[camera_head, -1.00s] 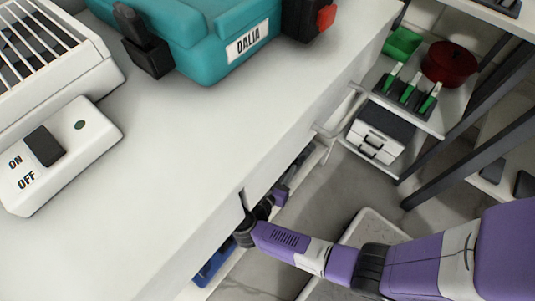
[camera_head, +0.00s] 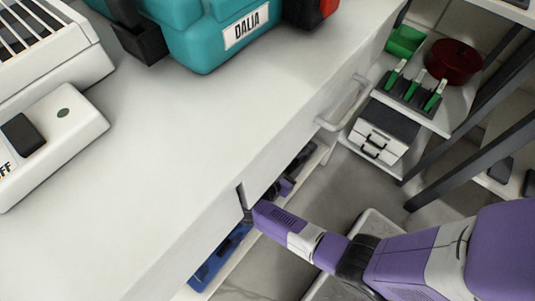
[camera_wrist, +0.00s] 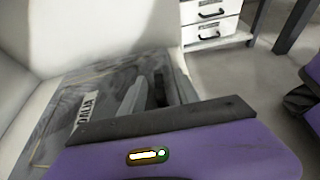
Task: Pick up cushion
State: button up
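I cannot make out a cushion in either view. My purple arm reaches in from the lower right in the head view, and my gripper (camera_head: 249,215) is at the worktop's front edge, its fingers mostly hidden. In the wrist view, a dark bar and purple housing of my wrist fill the bottom. Beyond them is a grey, wood-grained surface (camera_wrist: 62,95) with a white label. Long grey and dark shapes (camera_wrist: 135,97) stand just past the bar; I cannot tell whether they are fingers or stored things. Nothing is clearly held.
The white worktop (camera_head: 150,175) carries a teal case (camera_head: 205,40) and a white switch box (camera_head: 50,145). A blue item (camera_head: 218,258) lies on the low shelf beneath. Shelves at the back right hold a red pot (camera_head: 453,60), green bin (camera_head: 405,40) and white drawer box (camera_head: 378,138).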

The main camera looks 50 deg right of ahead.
grip_shut()
dwell(0.4)
